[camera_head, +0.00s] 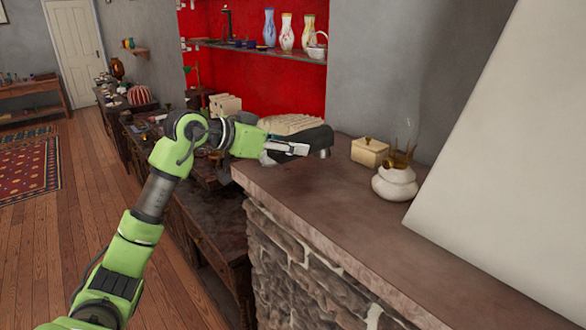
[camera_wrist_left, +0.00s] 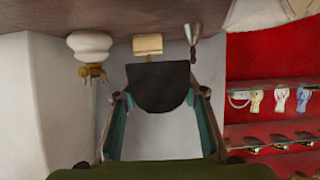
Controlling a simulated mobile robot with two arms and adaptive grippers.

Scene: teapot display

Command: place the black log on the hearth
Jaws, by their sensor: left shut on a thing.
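The black log (camera_head: 319,137) is held in my left gripper (camera_head: 298,149) at the far left corner of the hearth's brown top (camera_head: 335,205). In the left wrist view the log (camera_wrist_left: 158,88) sits between the two teal-lined fingers of the left gripper (camera_wrist_left: 161,98), its flat rounded end facing the camera. The log appears just above or at the level of the brown surface; I cannot tell whether it touches. My right gripper is not in view.
A cream box (camera_head: 370,152) and a white pot (camera_head: 394,183) stand on the hearth top to the right of the log. A sloping white chimney face (camera_head: 510,170) rises behind. The front of the top is bare. A red niche shelf (camera_head: 265,50) holds vases.

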